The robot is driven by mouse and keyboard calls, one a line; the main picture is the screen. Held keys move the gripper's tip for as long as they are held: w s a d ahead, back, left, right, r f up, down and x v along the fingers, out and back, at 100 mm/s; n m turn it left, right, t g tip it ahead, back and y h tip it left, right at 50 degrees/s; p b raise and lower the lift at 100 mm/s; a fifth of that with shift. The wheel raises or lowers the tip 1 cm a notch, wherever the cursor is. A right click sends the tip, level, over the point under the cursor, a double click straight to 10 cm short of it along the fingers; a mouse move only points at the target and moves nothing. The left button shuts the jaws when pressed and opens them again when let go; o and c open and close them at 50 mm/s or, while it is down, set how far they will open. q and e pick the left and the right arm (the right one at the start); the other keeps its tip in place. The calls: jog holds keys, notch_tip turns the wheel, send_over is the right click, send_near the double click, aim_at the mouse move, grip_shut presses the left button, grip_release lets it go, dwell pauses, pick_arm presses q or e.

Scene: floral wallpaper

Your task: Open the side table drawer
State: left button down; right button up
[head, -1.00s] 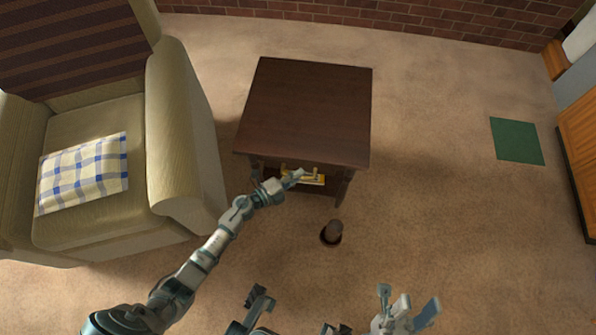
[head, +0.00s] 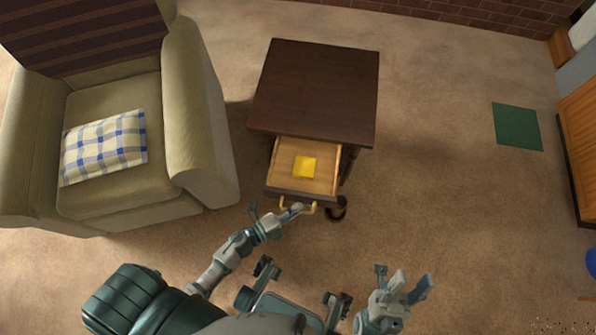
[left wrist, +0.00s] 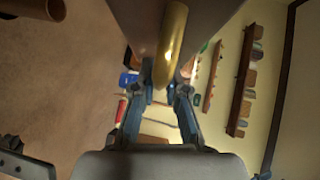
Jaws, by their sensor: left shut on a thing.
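The dark brown side table (head: 318,90) stands in the middle of the head view. Its drawer (head: 285,178) is pulled well out, showing a light wooden inside. The brass handle (head: 313,208) is on the drawer's dark front. My left gripper (head: 297,208) is shut on the handle at its left part. In the left wrist view the brass handle (left wrist: 172,45) runs between the fingertips (left wrist: 160,88). My right gripper (head: 402,283) is open and empty, low at the right, apart from the table.
A yellow square item (head: 305,167) lies in the drawer. A dark round object (head: 338,213) on the floor is partly hidden by the drawer's front right corner. An armchair (head: 200,110) with a checked pillow (head: 105,147) stands left. Carpet is clear to the right, around a green mat (head: 517,126).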

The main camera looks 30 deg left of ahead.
pick_arm(q)
jog(key=shift+s+a+f, duration=0.3)
jog(key=shift+s, duration=0.25)
jog(key=c, duration=1.2)
grip_release()
jog(key=v, duration=1.2)
